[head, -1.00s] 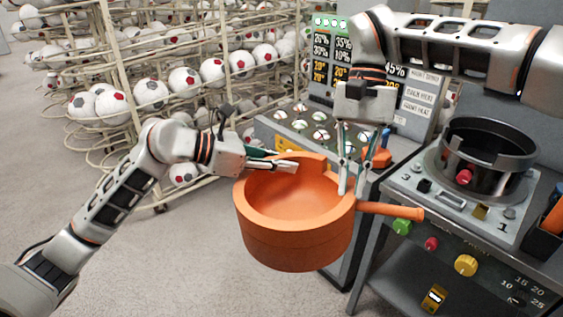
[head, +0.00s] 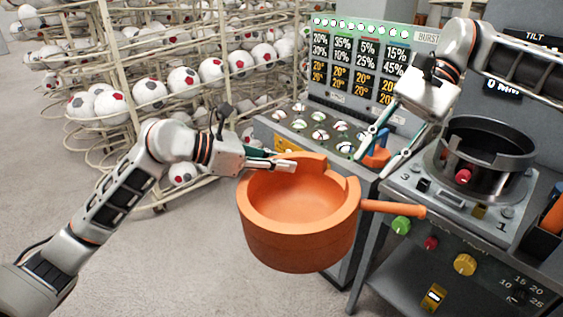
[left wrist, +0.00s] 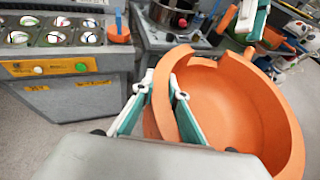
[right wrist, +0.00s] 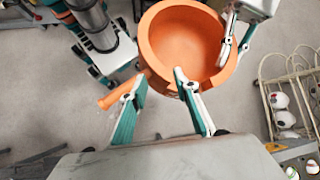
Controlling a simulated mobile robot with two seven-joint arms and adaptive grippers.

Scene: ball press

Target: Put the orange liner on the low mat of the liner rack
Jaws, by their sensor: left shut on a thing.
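The orange liner (head: 298,246) is a round open pot with thick walls and a side handle (head: 392,209). It hangs in the air in front of the benches. My left gripper (head: 285,165) is shut on its rim at the back left, and the left wrist view shows the liner wall (left wrist: 163,100) between the fingers. My right gripper (head: 375,155) is open and empty, apart from the liner, above and behind the handle. The liner also shows in the right wrist view (right wrist: 154,45), beyond the right fingertips. I cannot make out the liner rack or its low mat.
A black round vessel (head: 484,150) stands on the grey bench at right, with coloured knobs below. A bench with several balls in sockets (head: 300,124) and a percentage board (head: 360,65) stand behind the liner. Racks of footballs (head: 150,92) fill the left back.

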